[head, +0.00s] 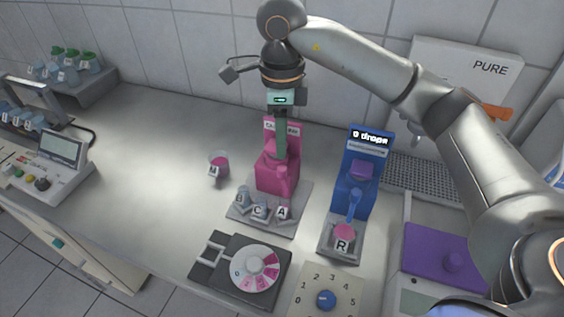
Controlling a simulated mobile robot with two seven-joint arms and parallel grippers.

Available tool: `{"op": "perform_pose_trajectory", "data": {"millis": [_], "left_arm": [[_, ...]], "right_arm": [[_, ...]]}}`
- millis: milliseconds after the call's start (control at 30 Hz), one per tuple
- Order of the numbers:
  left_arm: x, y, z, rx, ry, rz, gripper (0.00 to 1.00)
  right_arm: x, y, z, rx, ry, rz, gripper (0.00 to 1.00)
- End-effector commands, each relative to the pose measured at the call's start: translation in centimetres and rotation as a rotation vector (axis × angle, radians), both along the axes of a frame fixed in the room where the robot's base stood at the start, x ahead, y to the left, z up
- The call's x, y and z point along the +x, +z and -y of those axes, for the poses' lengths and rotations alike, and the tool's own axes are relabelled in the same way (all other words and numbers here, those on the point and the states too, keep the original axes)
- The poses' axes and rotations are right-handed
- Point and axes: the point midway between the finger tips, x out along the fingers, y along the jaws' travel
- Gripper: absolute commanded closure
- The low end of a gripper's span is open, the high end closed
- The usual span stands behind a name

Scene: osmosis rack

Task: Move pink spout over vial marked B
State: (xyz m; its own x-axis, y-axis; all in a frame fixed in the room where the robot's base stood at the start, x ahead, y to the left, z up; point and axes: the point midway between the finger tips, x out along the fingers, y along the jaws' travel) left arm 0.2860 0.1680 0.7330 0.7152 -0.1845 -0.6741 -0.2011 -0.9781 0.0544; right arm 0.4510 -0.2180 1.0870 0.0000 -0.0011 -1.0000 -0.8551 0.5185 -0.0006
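The pink dispenser (276,177) stands on a grey tray (290,222) in the middle of the counter. Its spout is hard to make out behind my gripper. Three small vials stand in front of it: one at left with an unclear label (242,196), one marked C (260,211) and one marked A (283,211). I cannot read a B on any vial. My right gripper (280,156) points down at the top of the pink dispenser, its fingers overlapping it in the picture. Its fingers show edge-on, so open or shut is unclear. My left gripper is out of view.
A blue dispenser (356,190) reading "0 drops" stands right, with a vial marked R (343,238) below. A beaker with pink liquid (219,162) stands left. A round dial (254,268) and a numbered knob (326,299) lie in front.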

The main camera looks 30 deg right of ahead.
Motion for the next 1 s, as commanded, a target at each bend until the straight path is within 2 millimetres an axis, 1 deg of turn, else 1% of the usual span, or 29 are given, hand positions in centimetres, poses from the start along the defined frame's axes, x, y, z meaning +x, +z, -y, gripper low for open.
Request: {"op": "perform_pose_trajectory", "data": {"millis": [33, 100, 300, 400, 500, 767, 1000], "left_arm": [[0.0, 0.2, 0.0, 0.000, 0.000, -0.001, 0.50], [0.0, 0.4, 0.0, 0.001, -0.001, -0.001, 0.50], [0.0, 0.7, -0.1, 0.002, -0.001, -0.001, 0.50], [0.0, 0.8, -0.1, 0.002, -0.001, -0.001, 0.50], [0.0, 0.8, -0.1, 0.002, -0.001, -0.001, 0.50], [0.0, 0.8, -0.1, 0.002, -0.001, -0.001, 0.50], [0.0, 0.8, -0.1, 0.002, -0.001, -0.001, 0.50]], "right_arm": [[-0.1, -1.1, 0.1, -0.001, -0.001, -0.006, 0.61], [-0.1, -2.5, 0.0, 0.000, 0.000, -0.005, 0.61], [-0.1, -5.6, 0.0, -0.001, -0.001, -0.003, 0.61], [0.0, -6.4, 0.0, 0.001, 0.000, -0.002, 0.61], [0.0, -6.8, 0.0, 0.000, 0.000, 0.000, 0.61], [0.0, -6.9, 0.0, 0.001, 0.000, 0.001, 0.61], [0.0, -6.9, 0.0, 0.001, 0.000, 0.001, 0.87]]}}
